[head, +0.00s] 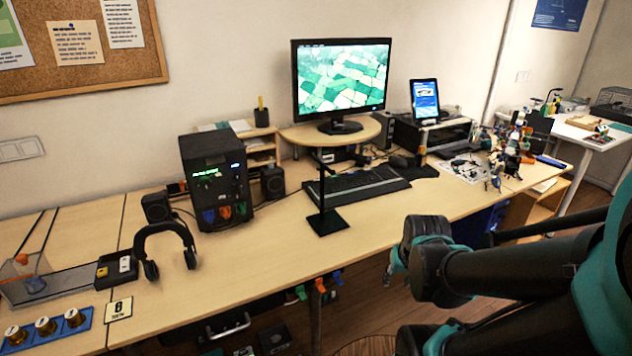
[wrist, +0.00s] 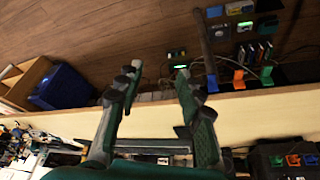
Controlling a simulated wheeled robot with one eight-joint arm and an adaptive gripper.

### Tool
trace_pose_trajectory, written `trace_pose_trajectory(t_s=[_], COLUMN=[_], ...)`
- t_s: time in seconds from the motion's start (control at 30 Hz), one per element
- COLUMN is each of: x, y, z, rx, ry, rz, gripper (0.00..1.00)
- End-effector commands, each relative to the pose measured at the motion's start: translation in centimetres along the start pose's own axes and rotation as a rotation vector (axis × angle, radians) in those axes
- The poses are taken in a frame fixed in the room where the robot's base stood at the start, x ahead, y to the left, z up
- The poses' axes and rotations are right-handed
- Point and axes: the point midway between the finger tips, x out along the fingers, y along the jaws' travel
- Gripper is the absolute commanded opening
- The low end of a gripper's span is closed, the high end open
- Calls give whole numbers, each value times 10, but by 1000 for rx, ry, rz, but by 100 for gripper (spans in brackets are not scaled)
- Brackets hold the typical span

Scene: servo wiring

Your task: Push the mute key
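No key marked mute is readable in either view. A small black box (head: 116,268) with a yellow and a white key lies on the left part of the desk, beside the headphones. A black keyboard (head: 357,189) lies mid-desk in front of the monitor. My gripper (wrist: 157,75) is open, with two dark green fingers apart and nothing between them. The wrist view looks down past the desk's front edge to the floor. In the head view my gripper is largely hidden by my arm at the lower right, well to the right of the black box.
A blue tray with brass knobs (head: 45,328) and a numbered card (head: 119,309) lie near the front left. A black stand (head: 327,222) rises before the keyboard. The desk (head: 250,275) is bare in front.

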Motion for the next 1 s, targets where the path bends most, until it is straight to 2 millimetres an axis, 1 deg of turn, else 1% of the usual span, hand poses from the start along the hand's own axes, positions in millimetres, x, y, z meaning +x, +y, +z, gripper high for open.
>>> trace_pose_trajectory(t_s=[0.03,0.2,0.27,1.0], x=[0,0,0,0], y=[0,0,0,0], z=[0,0,0,0], rx=[0,0,0,0], ry=[0,0,0,0], rz=[0,0,0,0], gripper=[28,6,0,0])
